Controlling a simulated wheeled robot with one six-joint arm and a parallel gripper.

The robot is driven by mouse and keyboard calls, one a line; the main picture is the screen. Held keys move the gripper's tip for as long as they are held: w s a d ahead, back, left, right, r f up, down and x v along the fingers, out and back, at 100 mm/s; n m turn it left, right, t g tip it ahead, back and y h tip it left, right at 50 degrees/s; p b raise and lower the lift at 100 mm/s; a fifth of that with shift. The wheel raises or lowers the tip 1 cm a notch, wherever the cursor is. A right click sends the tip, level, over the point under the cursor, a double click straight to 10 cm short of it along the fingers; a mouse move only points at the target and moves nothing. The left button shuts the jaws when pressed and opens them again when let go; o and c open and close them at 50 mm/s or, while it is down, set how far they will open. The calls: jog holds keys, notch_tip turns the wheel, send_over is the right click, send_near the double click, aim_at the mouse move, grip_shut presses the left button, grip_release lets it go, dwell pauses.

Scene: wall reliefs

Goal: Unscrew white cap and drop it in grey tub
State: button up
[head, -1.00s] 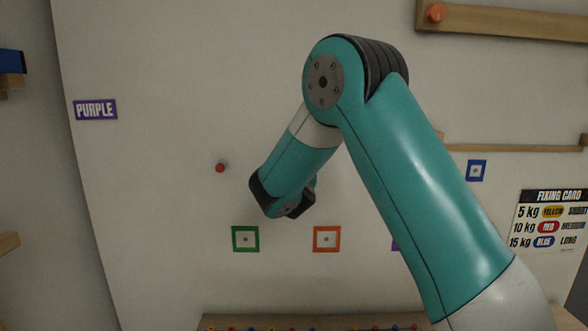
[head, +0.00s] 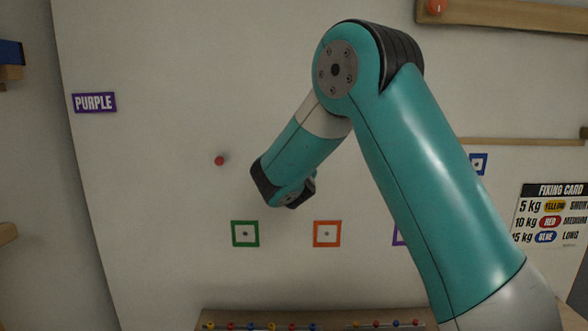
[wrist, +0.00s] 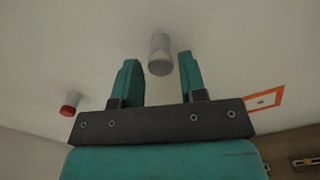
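My gripper (wrist: 156,62) is open, with one teal finger on each side of the cap. Clear gaps show between the cap and both fingers, and the cap looks a little ahead of the fingertips. In the head view my arm hides the white cap and the gripper's fingers. The grey tub is not visible in either view.
A red-capped peg (head: 219,161) stands out from the wall, left of my arm. Green (head: 245,234) and orange (head: 327,234) square frames are below. A shelf with several small coloured pieces (head: 310,322) runs along the bottom. A fixing card (head: 552,215) hangs at right.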

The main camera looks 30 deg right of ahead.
jog(key=m+b, duration=1.7)
jog(key=m, duration=0.2)
jog(key=shift+m, duration=0.3)
jog(key=c, duration=0.6)
